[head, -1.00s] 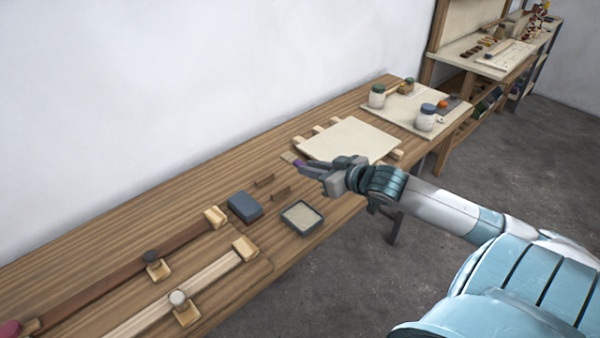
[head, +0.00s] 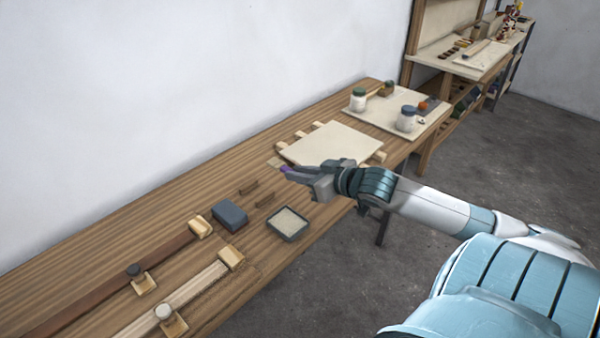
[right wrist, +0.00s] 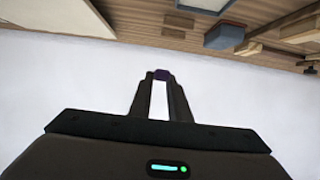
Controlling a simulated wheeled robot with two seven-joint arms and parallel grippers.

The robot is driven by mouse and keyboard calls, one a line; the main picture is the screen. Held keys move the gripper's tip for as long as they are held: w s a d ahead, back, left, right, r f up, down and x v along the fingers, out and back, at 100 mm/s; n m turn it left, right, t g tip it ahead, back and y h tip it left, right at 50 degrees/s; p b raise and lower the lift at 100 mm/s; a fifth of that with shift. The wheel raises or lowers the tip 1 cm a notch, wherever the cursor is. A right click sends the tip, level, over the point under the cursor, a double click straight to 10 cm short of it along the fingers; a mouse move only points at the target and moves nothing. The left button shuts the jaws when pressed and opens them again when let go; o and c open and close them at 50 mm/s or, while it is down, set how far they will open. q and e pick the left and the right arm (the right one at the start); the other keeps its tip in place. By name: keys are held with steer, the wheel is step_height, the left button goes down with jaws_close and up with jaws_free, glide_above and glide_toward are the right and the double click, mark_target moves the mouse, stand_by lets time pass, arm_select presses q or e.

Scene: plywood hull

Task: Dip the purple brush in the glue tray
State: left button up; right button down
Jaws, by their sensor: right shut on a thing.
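The purple brush (head: 286,170) is held in my right gripper (head: 291,174), above the bench. Its pale bristle end points left, away from the jaws. In the right wrist view, a dark purple bit of the brush (right wrist: 161,74) shows between the fingertips of my right gripper (right wrist: 160,88). The glue tray (head: 273,232) is a dark, shallow, square tray with a pale filling. It sits on the bench near the front edge, below the gripper in the picture, and the brush is apart from it. My left gripper is out of view.
A blue-grey block (head: 230,215) and small brown wooden pieces (head: 265,200) lie left of the tray. Clamped wooden strips (head: 185,290) run along the near left. A pale panel (head: 330,145) on slats lies behind the gripper. Jars (head: 406,119) stand farther back.

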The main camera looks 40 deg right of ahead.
steer(key=s+a+r+n+g+y, duration=0.1)
steer(key=s+a+n+g+y, duration=0.1)
steer(key=a, duration=0.6)
steer(key=s+a+r+n+g+y, duration=0.1)
steer(key=a+n+y, duration=0.3)
steer(key=a, duration=0.5)
steer(key=s+a+r+n+g+y, duration=0.1)
steer(key=s+a+n+g+y, duration=0.1)
steer(key=a, duration=0.7)
steer(key=shift+s+n+g+y, duration=0.3)
steer(key=shift+s+n+y, duration=0.2)
steer(key=shift+n+y, duration=0.5)
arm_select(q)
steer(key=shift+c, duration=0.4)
